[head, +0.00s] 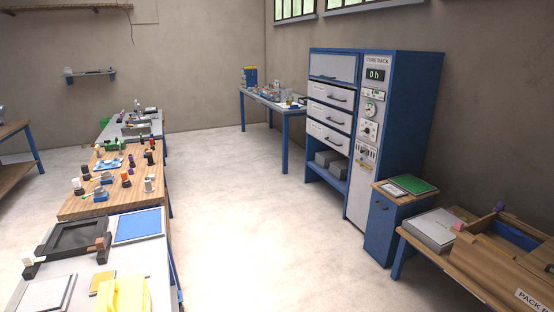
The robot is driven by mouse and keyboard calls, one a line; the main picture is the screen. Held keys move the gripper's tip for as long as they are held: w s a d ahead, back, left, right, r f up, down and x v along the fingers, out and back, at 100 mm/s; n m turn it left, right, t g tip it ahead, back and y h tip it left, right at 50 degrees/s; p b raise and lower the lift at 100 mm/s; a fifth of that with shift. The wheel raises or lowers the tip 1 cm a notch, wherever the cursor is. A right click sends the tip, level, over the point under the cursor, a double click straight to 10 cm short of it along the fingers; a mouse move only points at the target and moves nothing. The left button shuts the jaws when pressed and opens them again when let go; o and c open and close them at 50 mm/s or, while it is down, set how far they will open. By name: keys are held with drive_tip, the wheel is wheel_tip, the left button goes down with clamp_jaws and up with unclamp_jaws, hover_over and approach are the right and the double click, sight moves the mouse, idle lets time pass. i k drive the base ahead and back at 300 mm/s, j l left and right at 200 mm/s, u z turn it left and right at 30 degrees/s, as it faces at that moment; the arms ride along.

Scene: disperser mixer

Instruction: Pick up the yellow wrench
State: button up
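I cannot make out a yellow wrench for certain in the head view. The wooden-topped table (125,207) on the left holds many small tools and jars, with small yellowish bits among them too small to name. A large yellow object (124,296) lies on the nearest white table at the bottom edge, partly cut off; its shape does not read as a wrench. My gripper is not in view.
The near white table (75,265) also carries a dark tray (75,237) and a blue panel (139,225). A blue cabinet (412,130) labelled CURE RACK stands at the right. A wooden packing bench (480,272) is front right. The floor (255,220) between is clear.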

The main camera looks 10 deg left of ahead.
sight(97, 147)
drive_tip(key=i+l+u, duration=0.1)
drive_tip(key=i, duration=0.3)
drive_tip(key=i+l+u, duration=0.15)
drive_tip(key=i, duration=0.25)
drive_tip(key=i+l+u, duration=0.1)
drive_tip(key=i, duration=0.3)
drive_tip(key=i+j+u, duration=0.2)
drive_tip(key=i+u, duration=0.15)
drive_tip(key=i, duration=0.8)
drive_tip(key=i+l+u, duration=0.1)
drive_tip(key=i+u, duration=0.25)
drive_tip(key=i, duration=0.75)
drive_tip(key=i+u, duration=0.15)
drive_tip(key=i, duration=0.55)
drive_tip(key=i+l+u, duration=0.15)
drive_tip(key=i, duration=0.55)
drive_tip(key=i+j+u, duration=0.1)
drive_tip(key=i+u, duration=0.45)
drive_tip(key=u, duration=0.3)
drive_tip(key=i+u, duration=0.4)
drive_tip(key=i+l+u, duration=0.15)
drive_tip(key=u, duration=0.3)
